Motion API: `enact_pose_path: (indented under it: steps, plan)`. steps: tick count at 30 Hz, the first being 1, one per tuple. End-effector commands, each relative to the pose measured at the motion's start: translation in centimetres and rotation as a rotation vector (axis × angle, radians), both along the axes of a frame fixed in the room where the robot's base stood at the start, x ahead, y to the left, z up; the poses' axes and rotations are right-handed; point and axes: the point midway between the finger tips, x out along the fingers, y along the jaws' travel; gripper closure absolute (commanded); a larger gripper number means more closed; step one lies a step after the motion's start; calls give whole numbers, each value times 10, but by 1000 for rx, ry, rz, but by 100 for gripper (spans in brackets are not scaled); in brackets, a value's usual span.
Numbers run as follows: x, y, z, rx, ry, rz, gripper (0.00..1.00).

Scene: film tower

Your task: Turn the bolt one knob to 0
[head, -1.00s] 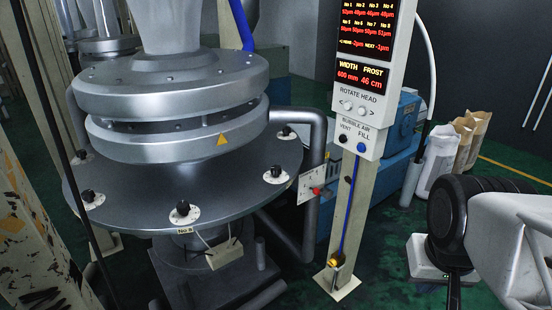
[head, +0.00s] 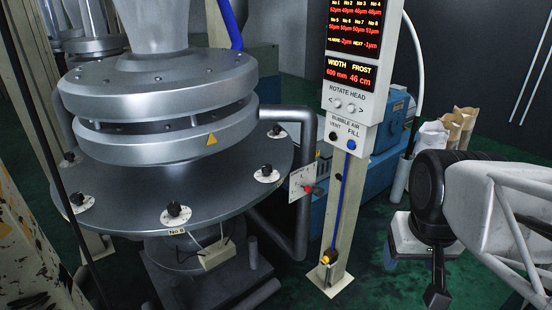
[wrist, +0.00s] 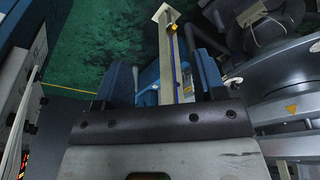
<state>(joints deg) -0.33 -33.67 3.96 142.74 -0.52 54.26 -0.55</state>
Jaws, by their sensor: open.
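Several black knobs on white dials stand around the rim of a round grey plate (head: 130,215) in the head view. One knob (head: 174,209) is at the front above a label that seems to read No 8. Others are at the right (head: 267,170), at the back right (head: 277,131) and at the left (head: 77,198). I cannot tell which one is bolt one, and the dial marks are too small to read. My gripper (head: 437,290) is at the lower right, well away from the knobs.
A post with a red-lit display (head: 350,70) and a bubble air panel (head: 342,140) stands between my arm and the plate. Paper sacks (head: 455,128) stand behind.

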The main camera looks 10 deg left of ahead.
Motion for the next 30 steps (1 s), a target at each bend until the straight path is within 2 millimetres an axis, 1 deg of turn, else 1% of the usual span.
enact_pose_path:
  steps: [9, 15, 22, 30]
  plan:
    - [67, 15, 24, -11, 27, 100, 28]
    - [113, 27, 35, -18, 43, 167, 28]
    - [167, 45, 42, -26, 62, 246, 28]
    - [230, 69, 44, -34, 85, 338, 28]
